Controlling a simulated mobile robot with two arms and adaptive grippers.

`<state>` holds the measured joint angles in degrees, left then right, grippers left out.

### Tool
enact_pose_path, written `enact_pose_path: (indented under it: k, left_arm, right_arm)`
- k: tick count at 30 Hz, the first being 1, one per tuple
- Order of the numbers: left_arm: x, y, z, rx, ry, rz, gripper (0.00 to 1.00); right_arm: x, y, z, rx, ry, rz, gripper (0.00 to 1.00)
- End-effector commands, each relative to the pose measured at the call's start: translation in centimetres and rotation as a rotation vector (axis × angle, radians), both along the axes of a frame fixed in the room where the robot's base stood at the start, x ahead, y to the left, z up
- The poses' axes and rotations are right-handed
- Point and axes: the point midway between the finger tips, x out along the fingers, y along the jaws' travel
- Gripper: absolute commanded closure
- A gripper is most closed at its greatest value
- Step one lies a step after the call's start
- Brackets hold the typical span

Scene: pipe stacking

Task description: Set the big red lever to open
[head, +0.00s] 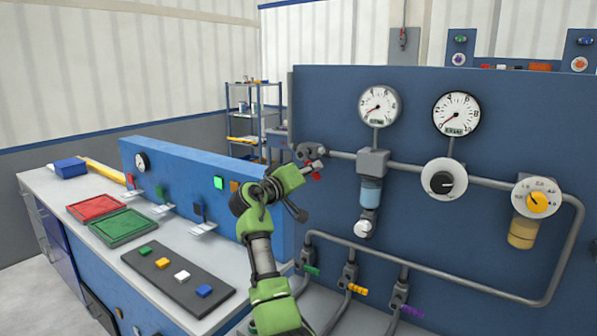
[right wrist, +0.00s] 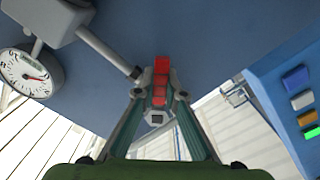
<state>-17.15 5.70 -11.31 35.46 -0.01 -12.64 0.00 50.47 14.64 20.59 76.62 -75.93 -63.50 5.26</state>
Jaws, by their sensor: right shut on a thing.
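The big red lever (right wrist: 160,80) shows between the two fingers of my right gripper (right wrist: 158,96) in the right wrist view. The fingers are closed in on its sides. In the head view the right gripper (head: 311,157) is at the left end of the upper grey pipe, by the left edge of the blue panel. Only a small red part of the lever (head: 317,177) shows there, just below the fingers. The gripper hides most of the lever and its valve, so its exact angle is hard to tell. My left gripper is not in view.
The blue panel (head: 335,110) carries two gauges, pipes and knobs right of the gripper. Three small valves with green, yellow and purple handles are below. A workbench at left holds red (head: 95,207) and green (head: 122,228) trays and a low blue wall (head: 180,165).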

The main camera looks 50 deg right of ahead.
Motion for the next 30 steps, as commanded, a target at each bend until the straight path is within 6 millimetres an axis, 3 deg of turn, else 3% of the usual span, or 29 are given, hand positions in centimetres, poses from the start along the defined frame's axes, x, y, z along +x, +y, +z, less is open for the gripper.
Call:
enact_pose_path:
  k: [9,21,30]
  left_arm:
    - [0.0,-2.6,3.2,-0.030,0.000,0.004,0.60]
    - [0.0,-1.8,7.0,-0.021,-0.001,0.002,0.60]
    - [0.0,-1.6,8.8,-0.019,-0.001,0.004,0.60]
  right_arm:
    - [-0.9,-0.3,1.7,-0.027,0.299,0.000,1.00]
    - [-1.5,-0.3,3.3,-0.056,0.645,0.001,1.00]
    - [-1.5,-0.3,3.8,-0.070,0.803,0.001,1.00]
